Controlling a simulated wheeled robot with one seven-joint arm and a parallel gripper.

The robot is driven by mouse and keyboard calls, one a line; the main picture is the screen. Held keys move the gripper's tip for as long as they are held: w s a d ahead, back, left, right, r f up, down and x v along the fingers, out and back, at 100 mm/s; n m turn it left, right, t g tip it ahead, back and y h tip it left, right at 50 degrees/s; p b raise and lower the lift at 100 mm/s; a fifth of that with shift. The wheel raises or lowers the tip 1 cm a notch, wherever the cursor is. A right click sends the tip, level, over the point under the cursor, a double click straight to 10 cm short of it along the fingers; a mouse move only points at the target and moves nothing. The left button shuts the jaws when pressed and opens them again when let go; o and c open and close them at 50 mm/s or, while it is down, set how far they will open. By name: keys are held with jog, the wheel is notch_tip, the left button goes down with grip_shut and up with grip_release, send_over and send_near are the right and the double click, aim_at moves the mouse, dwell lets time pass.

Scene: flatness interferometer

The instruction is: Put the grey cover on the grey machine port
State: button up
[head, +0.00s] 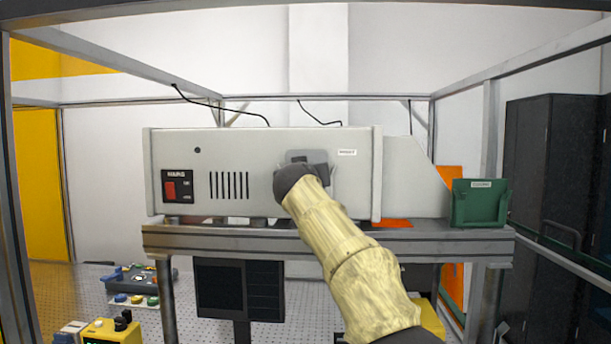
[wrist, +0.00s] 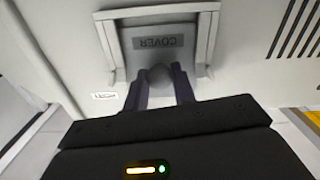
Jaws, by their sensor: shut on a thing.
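The grey cover (wrist: 158,42) is a squarish plate with a dark label reading COVER, upside down in the wrist view. My gripper (wrist: 160,88) is shut on the round grey knob at the plate's near edge. A pale raised frame (wrist: 207,45) borders the plate at the top and sides; I cannot tell whether it belongs to the port or the cover. In the head view the cover (head: 321,156) shows against the front of the grey machine (head: 260,150), partly hidden by my dark gripper. The port is hidden, and any gap behind the cover cannot be judged.
The machine stands on a metal bench (head: 190,236) inside a metal frame. Its front has a red switch (head: 170,189) and vent slots (head: 229,186). A green bin (head: 481,205) sits at the bench's right end. Dark screens (head: 238,290) hang below.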

jog(key=shift+f+b, duration=0.4)
jog(key=shift+f, duration=0.05)
jog(key=o, duration=1)
jog(key=shift+s, duration=0.15)
jog(key=s+b, duration=0.9)
jog(key=s, duration=0.8)
jog(key=shift+s+r, duration=0.1)
jog(key=shift+r, duration=0.05)
